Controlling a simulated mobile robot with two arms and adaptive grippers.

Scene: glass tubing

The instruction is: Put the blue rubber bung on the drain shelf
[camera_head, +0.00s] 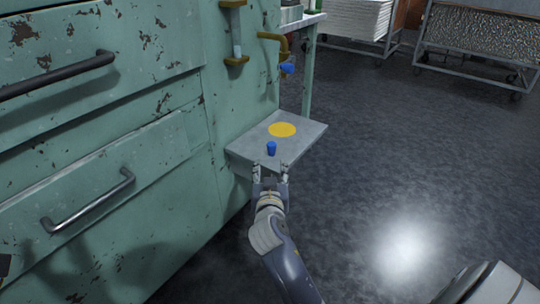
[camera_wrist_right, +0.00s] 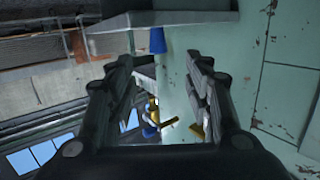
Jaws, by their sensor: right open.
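A blue rubber bung (camera_head: 271,148) stands upright on the grey drain shelf (camera_head: 308,129), nearer its front edge than the yellow disc (camera_head: 282,129). In the right wrist view, which is upside down, the bung (camera_wrist_right: 157,40) meets the shelf (camera_wrist_right: 188,18), just beyond my fingers. My right gripper (camera_head: 270,171) is open and empty at the shelf's near edge, apart from the bung. It shows large in the wrist view (camera_wrist_right: 157,85). A second blue piece (camera_head: 288,68) sits at the end of a brass pipe (camera_head: 276,38) above the shelf. My left gripper is not in view.
A worn green cabinet (camera_head: 120,120) with drawer handles (camera_head: 90,200) stands left of the shelf. A vertical glass tube (camera_head: 236,35) sits in brass holders on its face. Wheeled racks (camera_head: 480,50) stand at the back right. The dark floor (camera_head: 400,160) is clear.

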